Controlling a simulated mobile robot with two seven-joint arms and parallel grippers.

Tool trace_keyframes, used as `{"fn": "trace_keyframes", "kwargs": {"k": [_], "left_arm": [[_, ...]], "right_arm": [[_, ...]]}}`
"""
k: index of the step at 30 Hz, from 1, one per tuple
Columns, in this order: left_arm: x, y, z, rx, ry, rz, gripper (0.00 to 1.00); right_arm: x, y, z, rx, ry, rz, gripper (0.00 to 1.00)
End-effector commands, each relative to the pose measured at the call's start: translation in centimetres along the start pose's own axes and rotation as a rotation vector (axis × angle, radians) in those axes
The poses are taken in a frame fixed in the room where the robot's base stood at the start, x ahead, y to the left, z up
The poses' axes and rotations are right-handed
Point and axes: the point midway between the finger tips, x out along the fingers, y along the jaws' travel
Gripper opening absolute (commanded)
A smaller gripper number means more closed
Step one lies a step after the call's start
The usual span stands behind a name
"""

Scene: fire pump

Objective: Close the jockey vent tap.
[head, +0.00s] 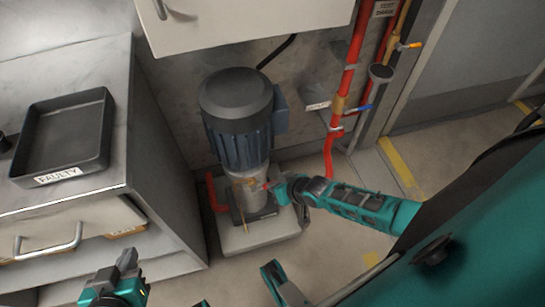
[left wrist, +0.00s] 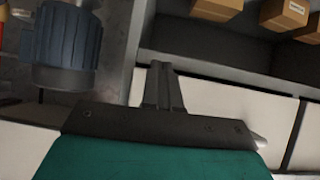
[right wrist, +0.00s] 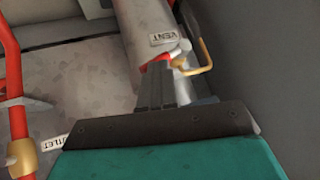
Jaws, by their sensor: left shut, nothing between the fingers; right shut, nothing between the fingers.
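The jockey pump (head: 240,118) stands on a pale plinth, with a blue-grey motor over a silver body. The small brass vent tap (right wrist: 198,62) sits on the silver body below a label (right wrist: 168,38) reading VENT. Its red handle (right wrist: 157,62) shows just beyond the fingertips of my right gripper (right wrist: 156,70). The fingers partly hide the handle, and I cannot tell whether they touch it. In the head view my right gripper (head: 272,187) is shut and empty beside the pump body. My left gripper (head: 128,258) is shut and empty, low at the left, away from the pump.
A cabinet with a black tray (head: 62,140) marked FAULTY stands left of the pump. A white wall box (head: 240,22) hangs above. Red pipes (head: 343,90) with a blue-handled valve (head: 360,108) rise to the right. Some floor beyond the pump's right side is clear.

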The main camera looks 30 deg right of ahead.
Motion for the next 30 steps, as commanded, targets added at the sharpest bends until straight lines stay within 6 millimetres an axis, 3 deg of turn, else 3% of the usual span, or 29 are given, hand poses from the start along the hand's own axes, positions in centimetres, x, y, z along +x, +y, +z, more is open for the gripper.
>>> {"fn": "trace_keyframes", "kwargs": {"k": [30], "left_arm": [[0.2, 0.1, 0.2, -0.007, 0.001, -0.001, 0.0]], "right_arm": [[1.1, -1.0, 0.3, 0.0, 0.0, 0.0, 0.0]]}}
